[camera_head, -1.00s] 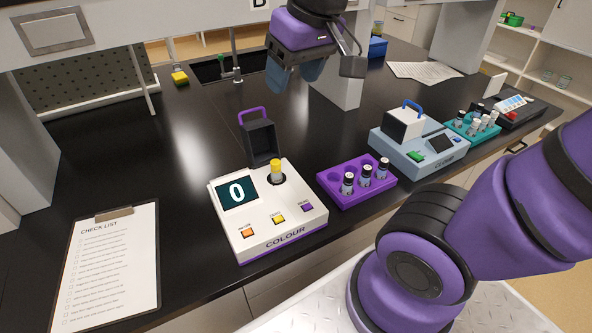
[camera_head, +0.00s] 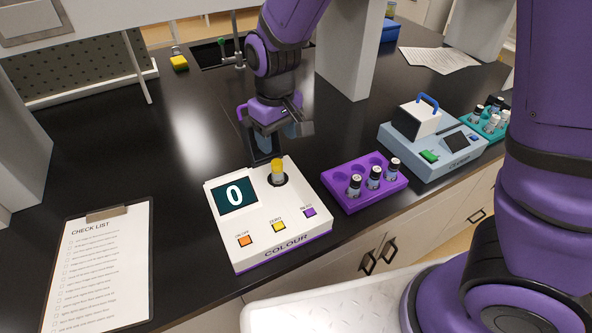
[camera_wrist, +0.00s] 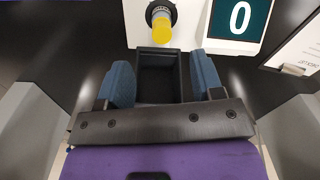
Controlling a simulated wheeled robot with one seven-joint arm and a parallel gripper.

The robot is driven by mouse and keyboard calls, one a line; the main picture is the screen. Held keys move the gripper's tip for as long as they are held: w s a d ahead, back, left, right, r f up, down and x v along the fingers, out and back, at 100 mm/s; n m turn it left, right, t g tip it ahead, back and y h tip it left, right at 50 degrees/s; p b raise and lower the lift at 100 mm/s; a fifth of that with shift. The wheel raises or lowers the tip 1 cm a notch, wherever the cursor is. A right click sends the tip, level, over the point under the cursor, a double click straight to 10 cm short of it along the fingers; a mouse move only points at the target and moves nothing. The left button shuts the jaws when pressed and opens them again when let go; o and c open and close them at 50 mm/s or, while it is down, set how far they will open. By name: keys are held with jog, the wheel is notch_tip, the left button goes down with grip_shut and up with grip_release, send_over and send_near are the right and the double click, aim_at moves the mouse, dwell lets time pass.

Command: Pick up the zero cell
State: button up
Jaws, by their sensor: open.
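The zero cell appears to be the yellow-capped cell (camera_head: 277,166) standing upright in the round well of the white and purple COLOUR meter (camera_head: 255,233). The meter's screen reads 0. Its cap also shows at the top of the wrist view (camera_wrist: 161,31). My gripper (camera_head: 277,136) is above the meter's open lid, just behind the cell, with its blue fingers apart and empty. In the wrist view the fingers lie either side of the dark open lid (camera_wrist: 163,72), and the cap is beyond their tips. The cell's lower body is hidden in the well.
A purple rack (camera_head: 335,193) with several holes and three dark-capped vials stands right of the meter. Farther right are a blue-grey meter (camera_head: 395,146) and a teal rack (camera_head: 481,123). A checklist clipboard (camera_head: 140,262) lies left. The black bench between is clear.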

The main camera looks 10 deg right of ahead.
aim_at(277, 172)
jog(key=shift+f, duration=0.75)
notch_tip(277, 172, down, 4)
jog(key=shift+w+d+f, duration=0.1)
jog(key=shift+f, duration=0.1)
jog(key=shift+w+a+f, duration=0.1)
jog(key=shift+a+f, duration=0.05)
jog(key=shift+f, duration=1.25)
jog(key=shift+a+f, duration=0.15)
jog(key=shift+f, duration=1.25)
jog(key=c, duration=0.9)
